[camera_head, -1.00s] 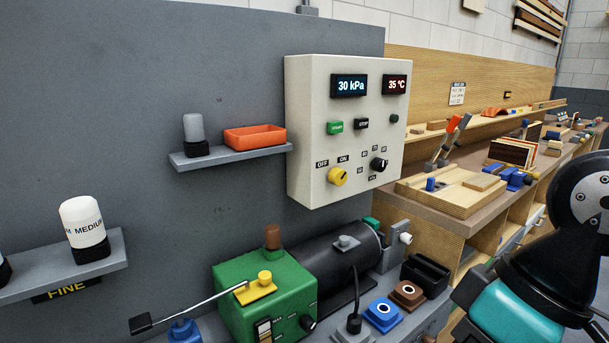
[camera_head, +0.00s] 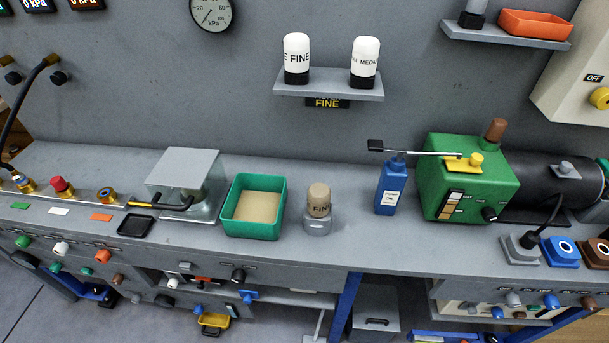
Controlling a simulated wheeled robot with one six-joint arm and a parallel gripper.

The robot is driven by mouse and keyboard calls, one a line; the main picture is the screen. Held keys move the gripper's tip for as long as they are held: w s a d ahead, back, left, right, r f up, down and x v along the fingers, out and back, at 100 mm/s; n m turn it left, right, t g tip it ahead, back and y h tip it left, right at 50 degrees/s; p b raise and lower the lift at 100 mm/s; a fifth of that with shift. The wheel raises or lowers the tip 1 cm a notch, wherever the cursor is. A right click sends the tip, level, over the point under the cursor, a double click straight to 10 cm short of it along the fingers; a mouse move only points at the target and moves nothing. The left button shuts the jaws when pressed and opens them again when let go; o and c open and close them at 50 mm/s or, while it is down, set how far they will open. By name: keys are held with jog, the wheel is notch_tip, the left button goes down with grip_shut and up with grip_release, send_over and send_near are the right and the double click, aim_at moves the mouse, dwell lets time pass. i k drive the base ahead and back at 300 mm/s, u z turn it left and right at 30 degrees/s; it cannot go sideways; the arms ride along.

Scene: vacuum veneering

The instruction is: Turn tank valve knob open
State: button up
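I cannot tell which knob is the tank valve knob. A red knob (camera_head: 59,184) stands on a brass fitting at the left end of the bench, between a fitting with a black hose (camera_head: 20,181) and one with a blue-ringed top (camera_head: 107,196). Below, the bench front carries a green knob (camera_head: 22,241), a white knob (camera_head: 61,248) and an orange knob (camera_head: 102,256). Whether any valve is open is not readable. My gripper is out of view.
A metal box (camera_head: 185,184), a green tray (camera_head: 232,213), a grey jar (camera_head: 318,216) and a blue oil bottle (camera_head: 391,187) stand on the bench. A round gauge (camera_head: 211,12) hangs on the wall above. The grey bench surface (camera_head: 355,232) is clear along its middle front.

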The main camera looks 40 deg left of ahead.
aim_at(238, 277)
jog(key=z, duration=0.7)
jog(key=i, duration=0.5)
jog(key=u, duration=2.35)
